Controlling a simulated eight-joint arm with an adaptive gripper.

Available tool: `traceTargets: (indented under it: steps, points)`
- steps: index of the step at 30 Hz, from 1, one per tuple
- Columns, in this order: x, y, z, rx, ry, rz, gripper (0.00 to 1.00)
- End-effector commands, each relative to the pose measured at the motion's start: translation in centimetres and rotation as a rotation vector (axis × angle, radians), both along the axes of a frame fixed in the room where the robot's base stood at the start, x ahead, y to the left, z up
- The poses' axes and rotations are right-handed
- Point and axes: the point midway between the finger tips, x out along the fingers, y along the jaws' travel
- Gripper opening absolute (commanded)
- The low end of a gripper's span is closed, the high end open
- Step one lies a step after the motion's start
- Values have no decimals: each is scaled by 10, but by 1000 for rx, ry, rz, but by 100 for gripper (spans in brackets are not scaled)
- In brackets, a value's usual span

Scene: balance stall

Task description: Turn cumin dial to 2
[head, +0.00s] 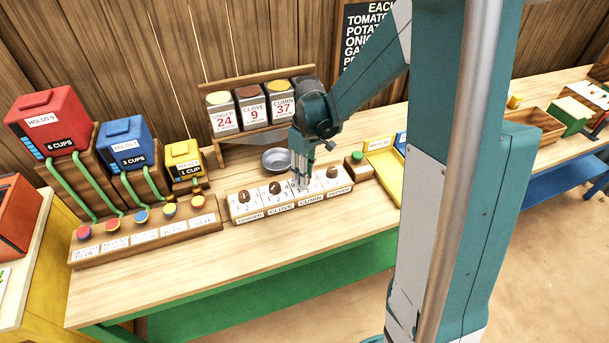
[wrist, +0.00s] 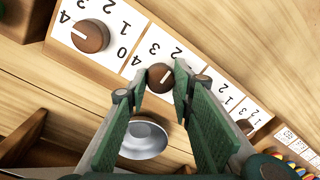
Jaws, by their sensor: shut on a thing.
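A wooden dial panel (head: 287,212) stands on the counter with several brown knobs on white number plates, labelled ginger, clove, cumin and pepper. My gripper (head: 301,184) reaches down at the cumin plate and largely hides its knob in the head view. In the wrist view the cumin knob (wrist: 159,77) sits between the fingertips, which are shut on it. Its pale mark slants toward the upper right, on the side of the 2; the exact number is hard to tell. The digits look turned round in this view. The pepper knob (wrist: 90,36) is apart, at upper left.
The clove knob (head: 275,188) and ginger knob (head: 244,196) are close to the left of my gripper. A metal bowl (head: 276,160) sits behind the panel, under the spice bins (head: 252,110). A green button block (head: 357,158) stands to the right.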

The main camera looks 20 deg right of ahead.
Motion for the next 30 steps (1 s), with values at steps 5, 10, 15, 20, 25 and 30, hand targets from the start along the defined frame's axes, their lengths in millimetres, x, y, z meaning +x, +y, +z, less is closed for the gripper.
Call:
traceTargets:
  steps: [5, 10, 15, 20, 25, 30]
  points:
    - [1, 0, 0, 1, -1, -1, 39]
    - [0, 0, 0, 1, -1, -1, 39]
    - [0, 0, 1, 1, -1, -1, 39]
    - [0, 0, 5, 1, -1, -1, 39]
    - [1, -1, 16, 0, 0, -1, 39]
    - [2, -2, 35, 1, -1, -1, 39]
